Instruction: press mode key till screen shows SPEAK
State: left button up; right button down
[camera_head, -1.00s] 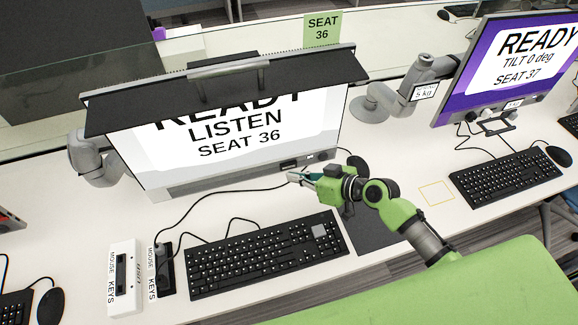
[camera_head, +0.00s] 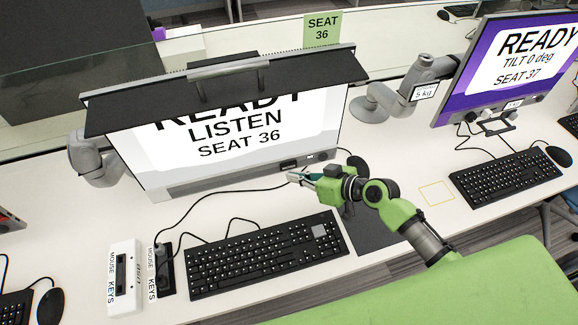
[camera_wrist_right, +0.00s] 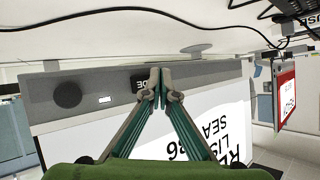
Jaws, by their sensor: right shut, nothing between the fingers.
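The seat 36 monitor (camera_head: 230,130) stands under a dark hood and its screen reads READY, LISTEN, SEAT 36; the top line is partly covered by the hood. A dark key (camera_head: 289,163) sits on its lower bezel, with a small white mark and a round knob (camera_head: 323,155) to its right. The wrist view shows this upside down, with the dark key (camera_wrist_right: 138,84) partly hidden behind my fingers, its label ending in "DE". My right gripper (camera_head: 291,176) is shut and empty, just below and in front of the key; it also shows in the wrist view (camera_wrist_right: 160,88). Contact cannot be told. My left gripper is out of view.
A keyboard (camera_head: 265,255) and a switch box labelled MOUSE and KEYS (camera_head: 124,280) lie on the white desk. A mouse (camera_head: 357,164) is behind my right gripper. A cable runs below the monitor. The seat 37 monitor (camera_head: 447,107) stands at right.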

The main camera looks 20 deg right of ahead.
jog(key=shift+w, duration=0.1)
jog(key=shift+w, duration=0.3)
jog(key=shift+w+b, duration=0.45)
dwell(0.6)
jog(key=shift+s, duration=0.85)
jog(key=s+p, duration=0.1)
jog(key=s, duration=0.4)
dwell(0.4)
jog(key=shift+d, duration=0.1)
dwell(0.6)
